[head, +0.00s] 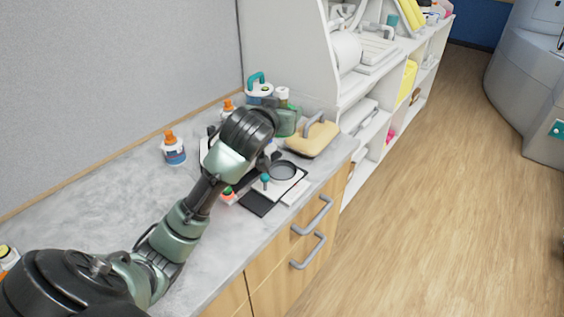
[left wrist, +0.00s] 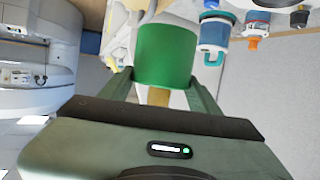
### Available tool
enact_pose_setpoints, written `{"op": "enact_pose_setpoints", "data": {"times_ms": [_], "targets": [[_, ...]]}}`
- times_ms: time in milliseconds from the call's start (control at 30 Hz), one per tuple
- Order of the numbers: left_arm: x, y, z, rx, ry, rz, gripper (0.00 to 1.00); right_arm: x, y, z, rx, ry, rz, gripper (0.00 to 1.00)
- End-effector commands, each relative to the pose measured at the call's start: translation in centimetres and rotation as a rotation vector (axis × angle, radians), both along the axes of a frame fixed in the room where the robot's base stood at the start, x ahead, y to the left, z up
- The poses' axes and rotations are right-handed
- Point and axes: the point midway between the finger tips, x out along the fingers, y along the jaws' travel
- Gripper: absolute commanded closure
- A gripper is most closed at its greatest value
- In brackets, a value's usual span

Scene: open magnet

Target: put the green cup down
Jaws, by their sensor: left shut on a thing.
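The green cup (left wrist: 167,55) sits between the two fingers of my left gripper (left wrist: 158,92) in the left wrist view, and the gripper is shut on it. In the head view a green shape (head: 289,122), which looks like the cup, shows just right of my dark left wrist. My left gripper (head: 272,128) is over the far end of the counter, and its fingers are mostly hidden by the wrist. I cannot tell whether the cup touches the counter. My right gripper is in neither view.
The grey counter (head: 105,193) is clear at near left. An orange-capped bottle (head: 174,151), a teal-handled container (head: 259,90), a tan block with a grey handle (head: 312,139), a white plate with a grey disc (head: 283,171) and a black pad (head: 257,204) stand around my arm. White shelves (head: 290,45) rise behind.

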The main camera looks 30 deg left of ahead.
Motion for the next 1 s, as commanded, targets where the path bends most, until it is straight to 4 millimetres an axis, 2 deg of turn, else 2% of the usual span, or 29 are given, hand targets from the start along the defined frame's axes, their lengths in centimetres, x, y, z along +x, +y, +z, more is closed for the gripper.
{"op": "enact_pose_setpoints", "data": {"times_ms": [33, 100, 333, 567, 800, 1000], "targets": [[-0.1, 0.0, -1.7, 0.001, 0.007, 0.001, 0.88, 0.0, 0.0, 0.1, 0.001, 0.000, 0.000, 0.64], [-0.1, 0.0, -3.5, 0.002, 0.005, 0.000, 0.88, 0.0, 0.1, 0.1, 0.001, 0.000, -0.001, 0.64], [-0.1, -0.1, -8.8, 0.001, 0.002, -0.001, 0.88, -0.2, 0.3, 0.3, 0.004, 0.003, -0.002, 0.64], [0.0, 0.0, -10.8, 0.002, -0.003, 0.000, 0.88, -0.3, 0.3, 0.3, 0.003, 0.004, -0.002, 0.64], [0.0, -0.1, -14.3, 0.002, 0.000, -0.002, 0.88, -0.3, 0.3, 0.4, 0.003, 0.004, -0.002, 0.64], [0.0, -0.1, -14.7, 0.002, -0.004, -0.001, 0.88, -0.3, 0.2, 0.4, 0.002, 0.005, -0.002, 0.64]]}}
